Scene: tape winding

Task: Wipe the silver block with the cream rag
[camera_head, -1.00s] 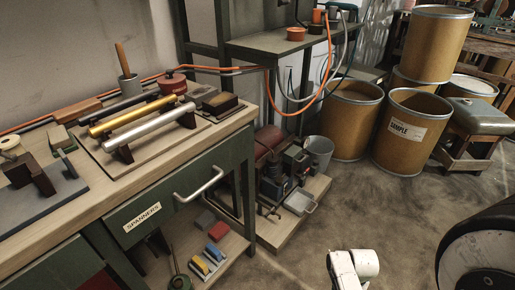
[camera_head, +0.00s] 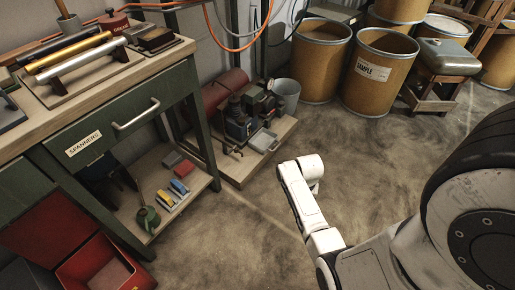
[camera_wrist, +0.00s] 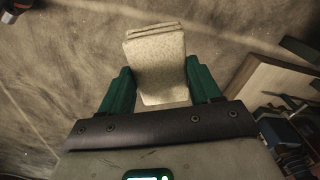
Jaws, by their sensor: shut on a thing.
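The cream rag (camera_wrist: 157,52) is a folded, pale, speckled pad in the wrist view. My gripper (camera_wrist: 159,78) is shut on it, with a green finger on each side, and the rag extends past the fingertips. Bare floor lies behind the rag in the wrist view. In the head view my gripper and the rag cannot be made out. I see no plain silver block; the silver thing in view is a long bar (camera_head: 84,56) on dark supports on the workbench, far left, beside a gold bar (camera_head: 68,52) and a black one. My gripper is well away from it.
The green workbench (camera_head: 120,113) has a drawer handle and a lower shelf with small coloured blocks (camera_head: 176,190). An open red toolbox (camera_head: 100,270) stands on the floor at lower left. Fibre drums (camera_head: 378,72) stand at the back. The middle floor is clear.

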